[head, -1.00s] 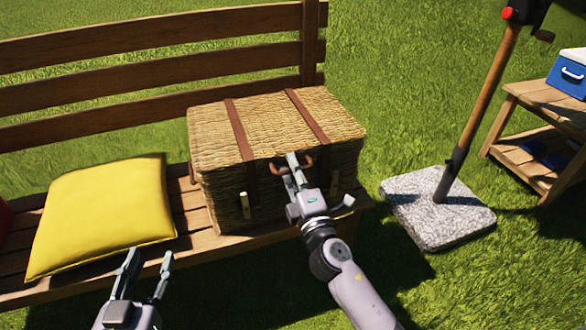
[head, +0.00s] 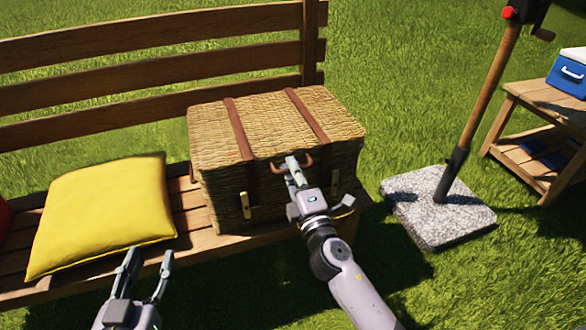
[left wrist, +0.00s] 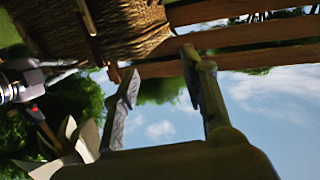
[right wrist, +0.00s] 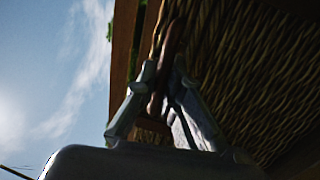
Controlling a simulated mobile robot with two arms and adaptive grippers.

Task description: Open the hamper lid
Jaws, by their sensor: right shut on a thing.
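The wicker hamper (head: 268,125) stands on the bench with its lid down. Two brown leather straps run over the lid and down the front, with brass-coloured fittings at their ends. A brown handle (head: 308,164) sits at the front below the lid edge. My right gripper (head: 292,168) is at the front of the hamper, shut on the handle; the right wrist view shows the handle (right wrist: 172,45) between its fingers. My left gripper (head: 148,272) is open and empty, low in front of the bench. The hamper (left wrist: 120,25) also shows in the left wrist view.
A yellow cushion (head: 102,215) lies on the wooden bench (head: 190,215) left of the hamper. A stone parasol base (head: 440,205) stands on the grass at right. A side table with a blue cooler (head: 570,75) is at far right.

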